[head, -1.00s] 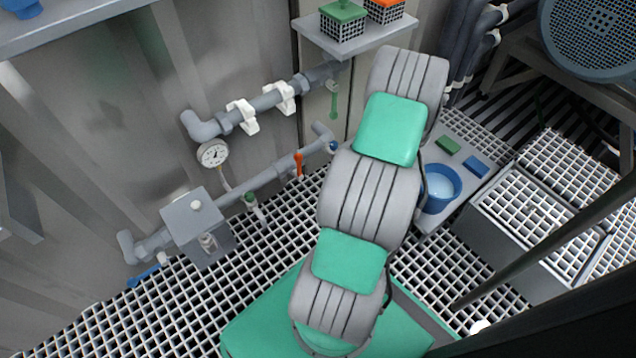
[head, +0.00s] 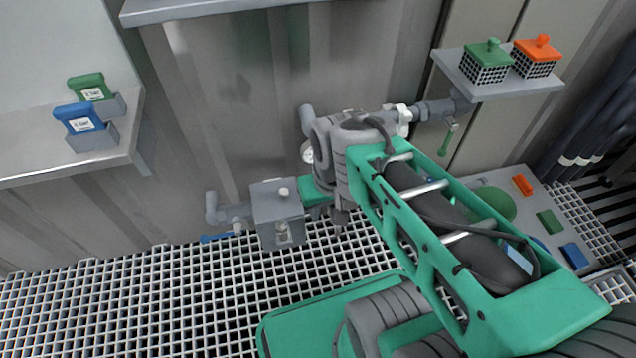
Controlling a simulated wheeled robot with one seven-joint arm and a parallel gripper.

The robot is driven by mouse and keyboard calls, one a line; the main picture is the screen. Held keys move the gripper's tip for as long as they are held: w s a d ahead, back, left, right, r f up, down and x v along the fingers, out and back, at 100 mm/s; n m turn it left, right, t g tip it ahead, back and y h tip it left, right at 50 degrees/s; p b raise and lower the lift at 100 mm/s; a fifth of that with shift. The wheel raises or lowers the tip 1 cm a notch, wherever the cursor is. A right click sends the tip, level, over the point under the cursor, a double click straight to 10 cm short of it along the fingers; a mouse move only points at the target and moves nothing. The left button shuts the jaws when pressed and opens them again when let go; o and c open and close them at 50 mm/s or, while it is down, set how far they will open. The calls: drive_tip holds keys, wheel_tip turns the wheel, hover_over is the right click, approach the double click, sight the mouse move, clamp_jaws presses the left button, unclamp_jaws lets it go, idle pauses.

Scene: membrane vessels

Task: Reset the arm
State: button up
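My arm (head: 450,230) reaches from the lower right up toward the pipes on the wall. Its grey wrist end (head: 350,150) is in front of the pipe run, just right of a grey box (head: 277,205) on the lower pipe. The wrist points away from me and down. My gripper's fingers do not show; the wrist and forearm hide that spot, so whether it holds something cannot be seen. The pressure gauge (head: 307,152) is mostly covered by the wrist.
A shelf at right holds a green-lidded (head: 486,64) and an orange-lidded basket (head: 536,58). A left ledge carries green (head: 90,88) and blue (head: 80,118) tagged blocks. Grating floor (head: 120,300) lies open at lower left.

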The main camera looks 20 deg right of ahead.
drive_tip(key=w+d+r+t+p, duration=0.1)
drive_tip(key=w+d+r+p, duration=0.1)
drive_tip(key=r+p, duration=1.3)
drive_tip(key=w+d+r+p, duration=0.2)
drive_tip(key=r+p, duration=1.2)
drive_tip(key=r, duration=0.4)
drive_tip(key=s+a+r+p, duration=0.2)
drive_tip(key=a+r+p, duration=0.1)
drive_tip(key=r+p, duration=0.5)
drive_tip(key=shift+a, duration=0.2)
